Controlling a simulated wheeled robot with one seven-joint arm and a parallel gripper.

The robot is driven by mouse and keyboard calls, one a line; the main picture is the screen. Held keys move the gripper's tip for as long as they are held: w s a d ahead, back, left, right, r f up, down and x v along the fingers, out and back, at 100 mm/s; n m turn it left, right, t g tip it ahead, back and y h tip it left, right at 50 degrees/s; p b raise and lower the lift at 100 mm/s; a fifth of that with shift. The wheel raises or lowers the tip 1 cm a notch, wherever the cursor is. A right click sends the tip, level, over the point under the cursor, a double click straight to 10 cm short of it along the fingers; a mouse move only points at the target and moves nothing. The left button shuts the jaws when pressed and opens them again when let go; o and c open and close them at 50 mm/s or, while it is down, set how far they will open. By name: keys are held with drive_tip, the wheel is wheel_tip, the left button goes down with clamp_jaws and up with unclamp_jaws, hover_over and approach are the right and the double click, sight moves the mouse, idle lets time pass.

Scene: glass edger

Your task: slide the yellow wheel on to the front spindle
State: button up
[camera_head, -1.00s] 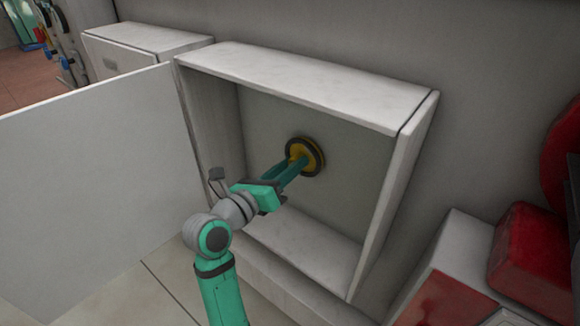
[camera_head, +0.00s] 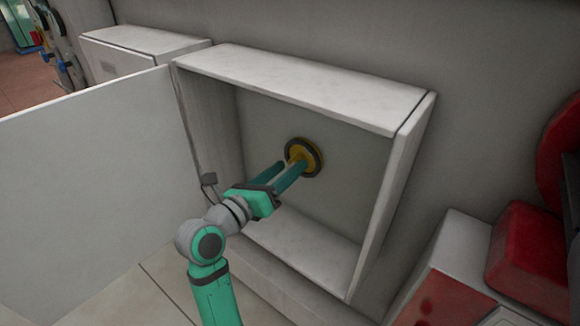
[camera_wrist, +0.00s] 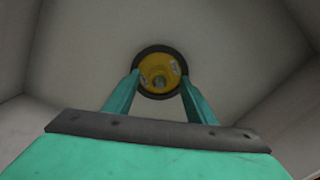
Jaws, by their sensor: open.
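The yellow wheel (camera_head: 305,157) has a dark rim and sits near the back wall inside the open white cabinet. In the wrist view my gripper (camera_wrist: 160,92) is open, one finger on each side of the wheel's lower half. I cannot tell whether the fingertips touch the rim.
The cabinet's frame (camera_head: 300,85) surrounds my arm, with side walls left and right. Its open door (camera_head: 90,185) stands to the left. A red block (camera_head: 530,260) is at the right. The cabinet floor (camera_head: 300,238) is clear.

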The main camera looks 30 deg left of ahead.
drive_tip(key=s, duration=0.9)
drive_tip(key=shift+a, duration=0.3)
drive_tip(key=shift+a, duration=0.1)
